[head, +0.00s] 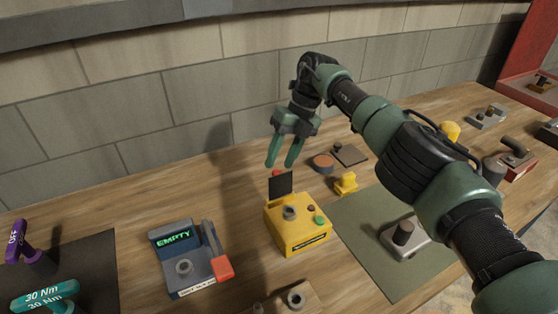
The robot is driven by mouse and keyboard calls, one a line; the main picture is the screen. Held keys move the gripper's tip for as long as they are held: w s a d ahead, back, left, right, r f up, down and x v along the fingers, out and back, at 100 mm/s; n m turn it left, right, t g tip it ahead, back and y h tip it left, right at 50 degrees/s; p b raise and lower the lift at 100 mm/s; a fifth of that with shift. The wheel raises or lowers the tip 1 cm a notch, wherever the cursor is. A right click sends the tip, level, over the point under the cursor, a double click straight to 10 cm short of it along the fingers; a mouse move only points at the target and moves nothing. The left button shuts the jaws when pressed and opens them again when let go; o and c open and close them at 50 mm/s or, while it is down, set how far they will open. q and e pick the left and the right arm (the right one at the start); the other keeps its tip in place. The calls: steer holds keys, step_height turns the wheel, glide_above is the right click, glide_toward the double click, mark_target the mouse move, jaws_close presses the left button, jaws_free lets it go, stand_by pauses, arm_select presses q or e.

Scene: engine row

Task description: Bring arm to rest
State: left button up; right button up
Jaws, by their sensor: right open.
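My right arm (420,165) comes in from the lower right, with green and black links, and reaches up over the bench. My right gripper (284,162) points down with its two green fingers apart. It is empty and hangs above the bench, behind the yellow box in the picture. My left arm and gripper are not in view.
The wooden bench (130,200) carries a yellow box (297,226) with buttons, a grey device reading EMPTY (186,262) with a red-tipped lever, and a green mat (375,265) with a grey knobbed block (404,240). A block wall (120,90) stands behind.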

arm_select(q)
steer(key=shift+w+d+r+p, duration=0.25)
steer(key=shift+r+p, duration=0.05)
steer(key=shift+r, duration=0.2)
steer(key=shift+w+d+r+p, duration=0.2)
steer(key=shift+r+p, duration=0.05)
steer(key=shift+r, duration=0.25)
arm_select(e)
steer(key=v, duration=0.3)
steer(key=shift+d, duration=0.15)
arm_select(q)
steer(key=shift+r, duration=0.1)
arm_select(e)
steer(key=shift+r, duration=0.2)
